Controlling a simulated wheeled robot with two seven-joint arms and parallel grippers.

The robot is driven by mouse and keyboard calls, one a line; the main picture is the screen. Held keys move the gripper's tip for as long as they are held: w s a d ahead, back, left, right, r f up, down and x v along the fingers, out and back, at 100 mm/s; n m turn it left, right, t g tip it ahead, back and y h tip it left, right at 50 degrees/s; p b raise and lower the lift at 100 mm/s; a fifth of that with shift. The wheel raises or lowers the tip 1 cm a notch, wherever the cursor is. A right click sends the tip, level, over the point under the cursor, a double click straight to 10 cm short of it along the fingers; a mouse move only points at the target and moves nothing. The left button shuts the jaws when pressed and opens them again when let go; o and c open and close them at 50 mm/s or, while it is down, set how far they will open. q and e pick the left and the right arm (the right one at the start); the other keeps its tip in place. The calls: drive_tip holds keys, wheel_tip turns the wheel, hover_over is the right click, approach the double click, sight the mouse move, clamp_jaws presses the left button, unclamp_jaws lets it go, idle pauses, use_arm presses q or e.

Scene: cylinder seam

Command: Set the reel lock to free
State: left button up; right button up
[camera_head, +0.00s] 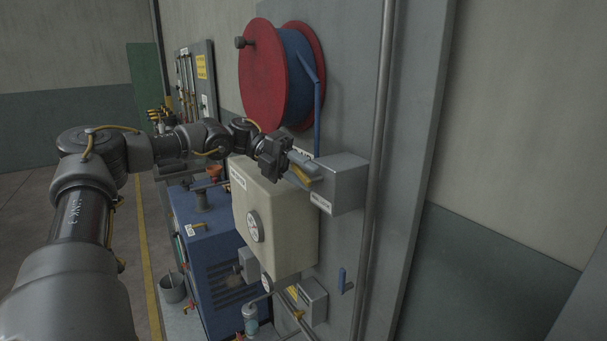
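A red and blue hose reel (283,72) hangs on the grey wall panel. Below it a grey box (342,182) with a small label juts from the panel; the label is too small to read. A yellow piece (303,181), perhaps a lever, shows at the left side of this box. My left gripper (305,168) reaches in from the left, its fingers pointing at the box, right by the yellow piece. I cannot tell whether the fingers are closed on it or only beside it. My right gripper is not in view.
A beige cabinet (285,225) with a round dial sits just below my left gripper. A blue machine (207,250) stands lower left, with a bucket (172,288) on the floor. A vertical pipe (380,150) runs right of the grey box. A blue handle (342,280) is lower down.

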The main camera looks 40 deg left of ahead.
use_arm(q)
drive_tip(key=shift+a+b, duration=0.25)
drive_tip(key=shift+b, duration=0.15)
drive_tip(key=s+a+b, duration=0.1)
drive_tip(key=a+b, duration=0.3)
drive_tip(key=a, duration=0.8)
drive_tip(key=shift+s+a+r, duration=0.2)
drive_tip(key=shift+s+a, duration=0.05)
drive_tip(key=shift+s, duration=0.05)
